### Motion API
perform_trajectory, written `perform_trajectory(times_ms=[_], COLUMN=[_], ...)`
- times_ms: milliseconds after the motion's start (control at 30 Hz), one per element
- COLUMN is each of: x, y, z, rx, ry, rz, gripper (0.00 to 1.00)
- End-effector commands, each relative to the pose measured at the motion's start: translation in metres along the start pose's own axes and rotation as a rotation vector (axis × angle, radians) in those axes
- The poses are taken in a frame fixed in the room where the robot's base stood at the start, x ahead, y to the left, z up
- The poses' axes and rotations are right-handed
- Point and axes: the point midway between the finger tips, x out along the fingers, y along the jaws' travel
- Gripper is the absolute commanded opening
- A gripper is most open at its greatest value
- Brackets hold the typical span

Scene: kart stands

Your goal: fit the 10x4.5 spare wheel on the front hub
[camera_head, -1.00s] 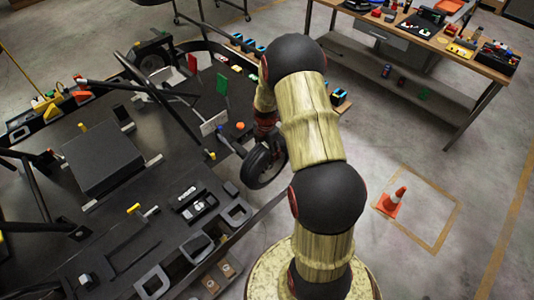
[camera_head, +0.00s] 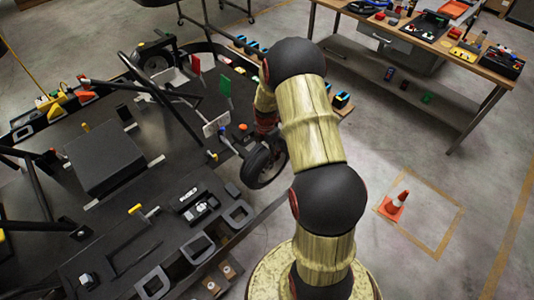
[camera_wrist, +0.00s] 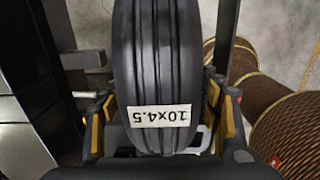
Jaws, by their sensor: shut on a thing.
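The black spare wheel (camera_head: 265,164) stands upright at the right edge of the dark kart stand, beside the end of a front axle bar (camera_head: 228,144). In the wrist view the wheel (camera_wrist: 158,60) shows its grooved tread and a white label reading 10x4.5, upside down. My gripper (camera_wrist: 163,118) is shut on the wheel, with yellow-edged fingers on both sides of the tyre. In the head view my gripper is mostly hidden behind my arm. The front hub is hidden by the wheel, so I cannot tell whether the wheel touches it.
The kart stand (camera_head: 130,235) fills the left, with trays, clamps and a green flag plate (camera_head: 225,85). A workbench (camera_head: 440,45) with tools stands at the back right. An orange cone (camera_head: 395,206) stands on otherwise clear floor at right.

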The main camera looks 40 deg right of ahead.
Motion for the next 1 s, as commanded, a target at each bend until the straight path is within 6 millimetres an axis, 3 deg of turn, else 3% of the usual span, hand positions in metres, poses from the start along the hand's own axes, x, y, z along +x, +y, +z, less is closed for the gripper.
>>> perform_trajectory(times_ms=[133,167,533,1000], x=[-0.0029,-0.0029,-0.0032,-0.005], y=[0.0019,0.0019,0.0027,0.0038], z=[0.0014,0.0014,0.0015,0.0013], rx=[0.0,0.0,0.0,-0.001], ry=[-0.003,-0.003,-0.004,-0.004], rz=[0.004,0.004,0.006,0.008], gripper=[0.01,0.63,0.84,0.84])
